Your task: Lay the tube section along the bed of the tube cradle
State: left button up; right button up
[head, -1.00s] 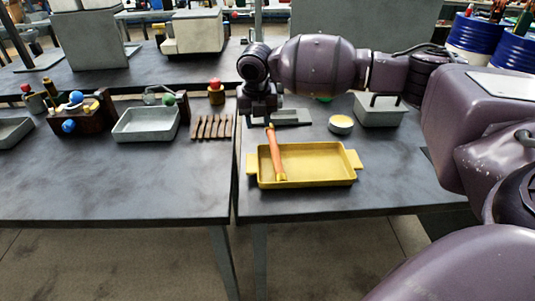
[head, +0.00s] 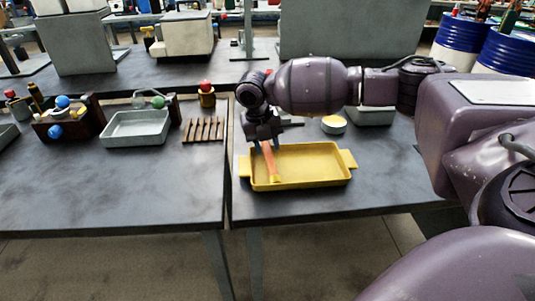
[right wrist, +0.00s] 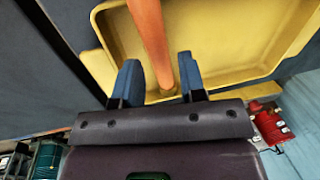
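The tube section (head: 270,163) is a copper-orange tube lying in the yellow tray (head: 315,181), leaning over its far rim. My right gripper (head: 262,142) is over the tube's far end. In the right wrist view my right gripper (right wrist: 160,78) is open, its two blue fingers on either side of the tube (right wrist: 150,32), with small gaps visible. The tube cradle appears to be the brown slotted rack (head: 203,131) on the left table; its bed looks empty. My left gripper is not in view.
A grey tray (head: 137,129) and a brown block with coloured knobs (head: 66,122) stand left of the rack. A red-topped brass item (head: 207,94) stands behind it. A round tin (head: 333,125) is behind the yellow tray. The front of the left table is clear.

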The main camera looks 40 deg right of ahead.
aim_at(268, 153)
jog(key=f, duration=0.4)
jog(key=shift+s+d+b, duration=0.2)
jog(key=shift+b, duration=0.15)
jog(key=shift+f, duration=0.3)
jog(key=shift+r, duration=0.1)
jog(key=shift+c, duration=0.3)
grip_shut()
